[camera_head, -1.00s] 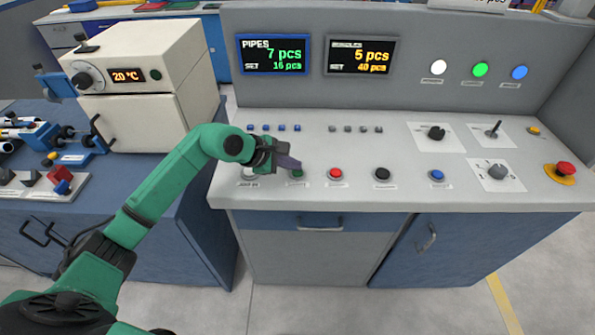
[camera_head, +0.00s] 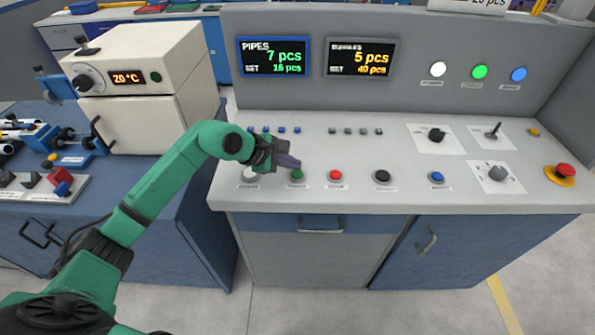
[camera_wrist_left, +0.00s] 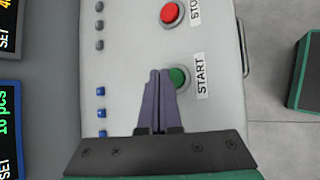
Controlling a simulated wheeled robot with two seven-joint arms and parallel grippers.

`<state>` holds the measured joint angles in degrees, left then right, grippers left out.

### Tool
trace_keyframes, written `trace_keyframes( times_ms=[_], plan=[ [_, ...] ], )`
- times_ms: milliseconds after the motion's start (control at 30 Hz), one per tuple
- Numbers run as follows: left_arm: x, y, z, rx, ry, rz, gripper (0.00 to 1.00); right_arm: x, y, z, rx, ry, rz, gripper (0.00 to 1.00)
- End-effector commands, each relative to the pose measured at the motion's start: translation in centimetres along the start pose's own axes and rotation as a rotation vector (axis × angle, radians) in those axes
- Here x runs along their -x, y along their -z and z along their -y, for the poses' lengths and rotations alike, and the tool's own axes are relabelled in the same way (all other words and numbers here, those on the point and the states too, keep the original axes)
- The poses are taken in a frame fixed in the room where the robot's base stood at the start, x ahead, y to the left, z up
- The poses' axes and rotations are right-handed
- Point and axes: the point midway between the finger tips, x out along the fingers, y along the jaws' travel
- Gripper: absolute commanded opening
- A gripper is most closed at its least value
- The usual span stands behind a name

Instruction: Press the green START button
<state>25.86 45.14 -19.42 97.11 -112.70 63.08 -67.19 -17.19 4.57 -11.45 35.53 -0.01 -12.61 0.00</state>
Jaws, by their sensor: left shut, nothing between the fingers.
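The green START button (camera_head: 297,175) sits on the console's sloped top, left of the red button (camera_head: 335,175). In the left wrist view the green button (camera_wrist_left: 180,77) lies beside the word START, just right of the fingertips. My left gripper (camera_head: 296,163) is shut and empty, its purple fingers just above and behind the green button. In the left wrist view the fingertips (camera_wrist_left: 160,72) overlap the button's left edge in the picture. I cannot tell whether they touch it. My right gripper is not in view.
The console (camera_head: 400,205) also carries a black button (camera_head: 382,176), a blue button (camera_head: 436,177), knobs and a red emergency button (camera_head: 566,170). Two displays (camera_head: 273,55) stand behind. A white oven (camera_head: 150,85) stands to the left, close to my left arm.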

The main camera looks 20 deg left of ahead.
Motion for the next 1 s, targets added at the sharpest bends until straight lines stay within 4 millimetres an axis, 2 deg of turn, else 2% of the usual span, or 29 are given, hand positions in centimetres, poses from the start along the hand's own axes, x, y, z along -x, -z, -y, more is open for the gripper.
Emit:
trace_keyframes(
  times_ms=[367, 800, 1000],
  plan=[
    [0.3, -0.3, -0.2, 0.0, 0.0, 0.001, 0.0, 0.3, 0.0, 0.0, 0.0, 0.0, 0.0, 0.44],
    [3.4, -2.5, -2.5, -0.001, -0.001, 0.001, 0.0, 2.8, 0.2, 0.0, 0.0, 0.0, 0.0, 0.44],
    [3.6, -2.7, -2.6, 0.001, 0.0, 0.001, 0.0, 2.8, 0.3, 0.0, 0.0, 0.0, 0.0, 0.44]
  ],
)
